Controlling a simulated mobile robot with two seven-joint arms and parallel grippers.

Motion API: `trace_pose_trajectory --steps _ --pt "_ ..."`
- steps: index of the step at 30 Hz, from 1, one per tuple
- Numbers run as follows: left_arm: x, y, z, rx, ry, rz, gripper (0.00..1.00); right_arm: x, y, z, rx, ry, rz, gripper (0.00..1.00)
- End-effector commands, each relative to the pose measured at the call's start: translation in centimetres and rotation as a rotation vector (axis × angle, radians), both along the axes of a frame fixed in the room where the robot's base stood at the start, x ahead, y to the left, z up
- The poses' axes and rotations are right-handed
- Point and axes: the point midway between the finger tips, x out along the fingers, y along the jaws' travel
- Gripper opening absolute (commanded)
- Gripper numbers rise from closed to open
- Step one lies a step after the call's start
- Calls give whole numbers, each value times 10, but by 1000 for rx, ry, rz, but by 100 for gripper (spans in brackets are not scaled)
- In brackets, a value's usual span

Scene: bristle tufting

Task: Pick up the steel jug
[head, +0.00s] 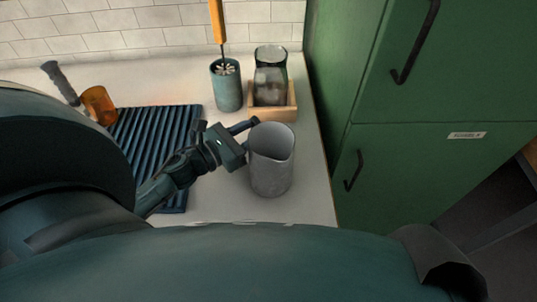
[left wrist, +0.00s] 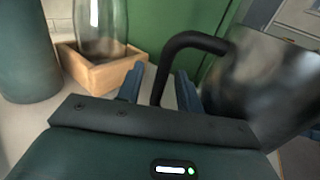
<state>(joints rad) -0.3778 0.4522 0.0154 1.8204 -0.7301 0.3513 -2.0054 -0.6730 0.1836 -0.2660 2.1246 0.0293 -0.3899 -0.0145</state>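The steel jug (head: 272,168) stands upright on the counter near its right edge, grey with an open top. Its dark handle points left toward my left gripper (head: 240,148). In the left wrist view, the jug's shiny body (left wrist: 262,85) fills the right side. The handle (left wrist: 166,75) comes down between the two blue fingertips of the left gripper (left wrist: 160,88), with visible gaps beside it. The left gripper is open around the handle. My right gripper is in neither view.
Behind the jug, a glass jar (head: 270,78) stands in a wooden box (head: 273,113), beside a teal cup (head: 227,88) holding an orange-handled brush (head: 217,22). A ribbed dark mat (head: 155,130) and an amber cup (head: 99,104) lie left. A green cabinet (head: 420,170) stands right.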

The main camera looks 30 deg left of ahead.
Motion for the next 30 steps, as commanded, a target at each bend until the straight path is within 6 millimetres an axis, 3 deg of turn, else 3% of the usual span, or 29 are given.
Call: trace_pose_trajectory --steps 7,20,30 --pt "2 -1 0 1 0 0 36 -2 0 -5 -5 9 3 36" --pt "1 -1 0 0 0 0 1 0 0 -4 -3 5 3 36" --pt "1 -1 0 0 0 0 0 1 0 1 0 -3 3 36"
